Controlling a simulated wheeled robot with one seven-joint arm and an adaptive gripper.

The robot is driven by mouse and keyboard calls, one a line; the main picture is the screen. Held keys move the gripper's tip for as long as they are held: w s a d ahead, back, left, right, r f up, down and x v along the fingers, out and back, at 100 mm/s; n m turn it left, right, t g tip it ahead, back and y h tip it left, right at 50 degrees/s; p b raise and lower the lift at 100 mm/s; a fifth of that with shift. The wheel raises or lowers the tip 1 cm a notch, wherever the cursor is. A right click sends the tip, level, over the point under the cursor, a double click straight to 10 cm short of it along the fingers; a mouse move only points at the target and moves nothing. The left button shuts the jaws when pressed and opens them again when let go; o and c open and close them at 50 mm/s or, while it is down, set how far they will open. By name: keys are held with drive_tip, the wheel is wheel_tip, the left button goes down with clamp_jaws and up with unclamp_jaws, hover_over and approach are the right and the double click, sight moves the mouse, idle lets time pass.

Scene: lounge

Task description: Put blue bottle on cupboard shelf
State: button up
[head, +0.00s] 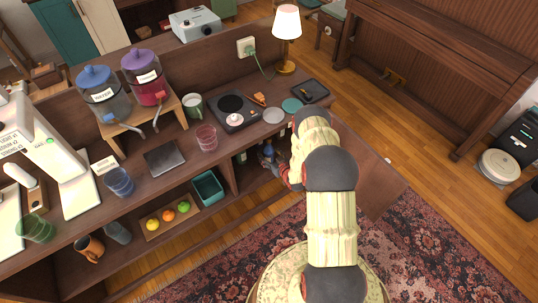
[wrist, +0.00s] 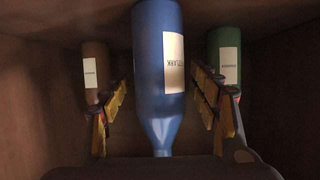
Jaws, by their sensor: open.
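The blue bottle (wrist: 158,60) is inside the cupboard compartment, between the two fingers of my open gripper (wrist: 160,98). Visible gaps separate it from the fingers on both sides. It has a pale label, and its neck points down in the wrist view, which seems turned over. In the head view the blue bottle (head: 268,151) shows just in front of my gripper (head: 279,170), low in the cupboard opening (head: 250,182). It appears upright.
A brown bottle (wrist: 95,72) and a green bottle (wrist: 226,60) stand on either side, close to my fingers. The cupboard door (head: 365,185) stands open at the right. A teal bin (head: 208,188) and fruit tray (head: 168,217) sit on the lower shelf to the left.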

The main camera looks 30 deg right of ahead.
drive_tip(key=shift+r, duration=0.2)
drive_tip(key=p+v, duration=0.3)
drive_tip(key=v, duration=0.9)
drive_tip(key=shift+f, duration=0.1)
